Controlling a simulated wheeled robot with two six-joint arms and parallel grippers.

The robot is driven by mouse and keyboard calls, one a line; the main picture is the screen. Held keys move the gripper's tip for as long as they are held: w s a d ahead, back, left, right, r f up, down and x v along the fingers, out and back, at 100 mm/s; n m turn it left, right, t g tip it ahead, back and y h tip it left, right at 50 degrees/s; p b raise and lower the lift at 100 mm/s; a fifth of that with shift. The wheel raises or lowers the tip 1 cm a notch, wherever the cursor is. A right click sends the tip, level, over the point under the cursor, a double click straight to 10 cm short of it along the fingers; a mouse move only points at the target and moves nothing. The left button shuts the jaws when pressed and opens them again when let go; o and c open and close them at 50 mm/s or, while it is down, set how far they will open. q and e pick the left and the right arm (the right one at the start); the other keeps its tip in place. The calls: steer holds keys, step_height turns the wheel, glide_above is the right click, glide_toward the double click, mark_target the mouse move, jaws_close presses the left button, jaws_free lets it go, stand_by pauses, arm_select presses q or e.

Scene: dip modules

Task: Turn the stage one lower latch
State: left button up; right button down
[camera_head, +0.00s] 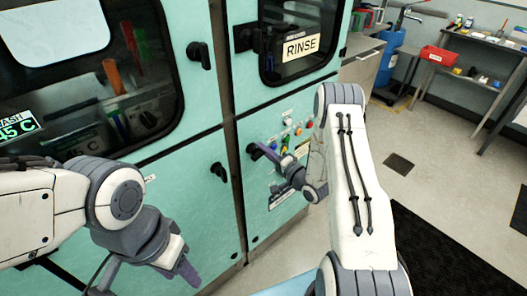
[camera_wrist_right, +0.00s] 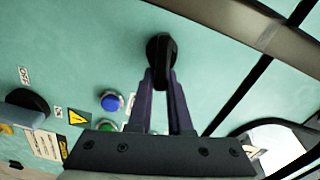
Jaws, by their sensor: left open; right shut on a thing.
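A teal machine front has a left door with a window and a right panel marked RINSE (camera_head: 300,46). Black latches stand on the left door's right side, an upper one (camera_head: 199,55) and a lower one (camera_head: 218,172). My right gripper (camera_head: 256,150) is at the right panel's lower left, beside the control buttons. In the right wrist view its two dark fingers are shut on a black latch (camera_wrist_right: 160,50), whose tip shows between and beyond them. My left gripper (camera_head: 146,281) hangs open and empty before the left door, partly cut off by the lower edge.
Blue and green buttons (camera_wrist_right: 111,101) and a black knob (camera_wrist_right: 28,100) sit near the right gripper. My right arm hides part of the panel and floor. A shelf with a red bin (camera_head: 438,55) stands at the back right. A black mat (camera_head: 440,245) lies on open floor.

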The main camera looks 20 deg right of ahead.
steer(key=shift+f+m, duration=0.3)
steer(key=shift+m, duration=1)
steer(key=c, duration=0.8)
jaws_free()
steer(key=shift+d, duration=0.1)
steer(key=shift+c, duration=0.2)
steer(key=b+v, duration=0.3)
steer(key=v, duration=0.7)
steer(key=shift+s, duration=0.25)
